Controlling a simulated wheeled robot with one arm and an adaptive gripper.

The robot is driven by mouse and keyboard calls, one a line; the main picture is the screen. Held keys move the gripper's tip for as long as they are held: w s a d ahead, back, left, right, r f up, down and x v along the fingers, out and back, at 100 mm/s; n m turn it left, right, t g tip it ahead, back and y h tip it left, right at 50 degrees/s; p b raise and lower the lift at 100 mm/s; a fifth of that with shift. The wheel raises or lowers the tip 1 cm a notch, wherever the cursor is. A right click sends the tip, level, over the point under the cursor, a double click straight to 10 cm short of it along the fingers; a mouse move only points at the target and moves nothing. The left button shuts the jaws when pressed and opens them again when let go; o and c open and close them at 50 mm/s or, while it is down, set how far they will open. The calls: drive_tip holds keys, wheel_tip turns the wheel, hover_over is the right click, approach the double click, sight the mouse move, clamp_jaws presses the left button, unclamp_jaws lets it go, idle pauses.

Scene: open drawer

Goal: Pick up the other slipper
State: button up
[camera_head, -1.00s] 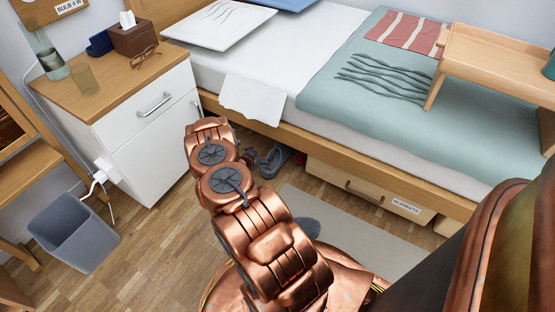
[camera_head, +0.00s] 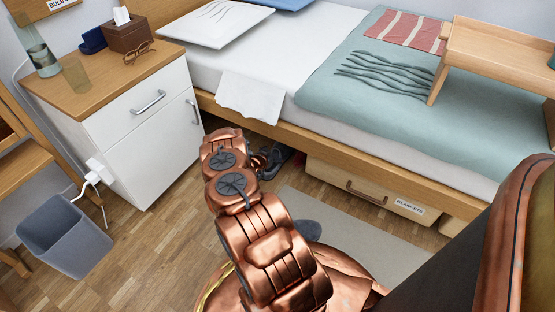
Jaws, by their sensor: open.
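A grey-blue slipper (camera_head: 281,157) lies on the wooden floor at the edge of the space under the bed, between the white cabinet and the blankets drawer. My gripper (camera_head: 263,160) is a small dark shape at the far end of my copper arm, just left of this slipper and overlapping it in the picture. It is open, but its fingers are mostly hidden behind my arm, and I cannot tell whether they touch the slipper. Another grey-blue slipper-like shape (camera_head: 309,229) shows on the rug's near left part, partly hidden by my arm.
The bed frame (camera_head: 330,145) overhangs the far slipper. A white cabinet (camera_head: 150,150) stands to the left and a blankets drawer (camera_head: 365,188) to the right. A grey bin (camera_head: 65,240) stands at the left. A pale rug (camera_head: 350,225) lies in front; floor between bin and arm is clear.

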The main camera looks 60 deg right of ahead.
drive_tip(key=shift+d, duration=0.15)
drive_tip(key=c, duration=1.3)
